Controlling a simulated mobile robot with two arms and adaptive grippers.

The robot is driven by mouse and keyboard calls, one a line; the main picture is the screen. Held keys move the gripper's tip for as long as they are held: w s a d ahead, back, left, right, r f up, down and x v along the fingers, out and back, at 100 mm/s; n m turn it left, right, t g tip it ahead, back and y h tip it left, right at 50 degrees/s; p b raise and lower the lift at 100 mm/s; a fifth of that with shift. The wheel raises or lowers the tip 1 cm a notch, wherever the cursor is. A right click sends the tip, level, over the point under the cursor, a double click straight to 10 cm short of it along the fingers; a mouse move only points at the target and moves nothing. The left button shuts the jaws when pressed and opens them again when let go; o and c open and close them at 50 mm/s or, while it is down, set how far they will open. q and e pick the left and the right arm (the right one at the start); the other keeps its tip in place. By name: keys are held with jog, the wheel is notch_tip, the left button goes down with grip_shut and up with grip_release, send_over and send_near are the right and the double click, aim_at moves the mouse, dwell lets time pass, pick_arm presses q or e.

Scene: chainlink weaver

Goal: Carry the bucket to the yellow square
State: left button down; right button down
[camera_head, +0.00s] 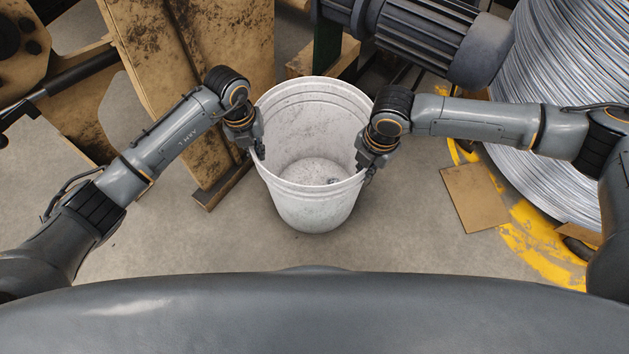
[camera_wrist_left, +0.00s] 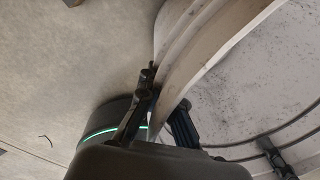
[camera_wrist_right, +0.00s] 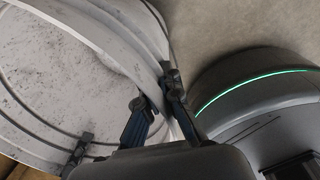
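The white, scuffed bucket (camera_head: 312,205) is upright and empty-looking in the middle of the head view, in front of my body. My left gripper (camera_head: 254,146) is at the left side of its rim; in the left wrist view its fingers (camera_wrist_left: 165,98) are closed with the bucket wall (camera_wrist_left: 190,62) between them. My right gripper (camera_head: 367,170) is at the right side; in the right wrist view its fingers (camera_wrist_right: 156,95) clasp the wall (camera_wrist_right: 125,45). I cannot tell whether the bucket touches the floor. No clear yellow square shows.
Curved yellow paint (camera_head: 540,245) marks the floor at the right, by a large wire spool (camera_head: 565,90). A flat brown sheet (camera_head: 475,197) lies beside it. A motor-like machine (camera_head: 430,40) and rusty tan frames (camera_head: 195,80) stand behind.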

pick_arm(q)
jog(key=shift+w+r, duration=0.1)
jog(key=shift+r, duration=0.1)
pick_arm(e)
jog(key=shift+r, duration=0.15)
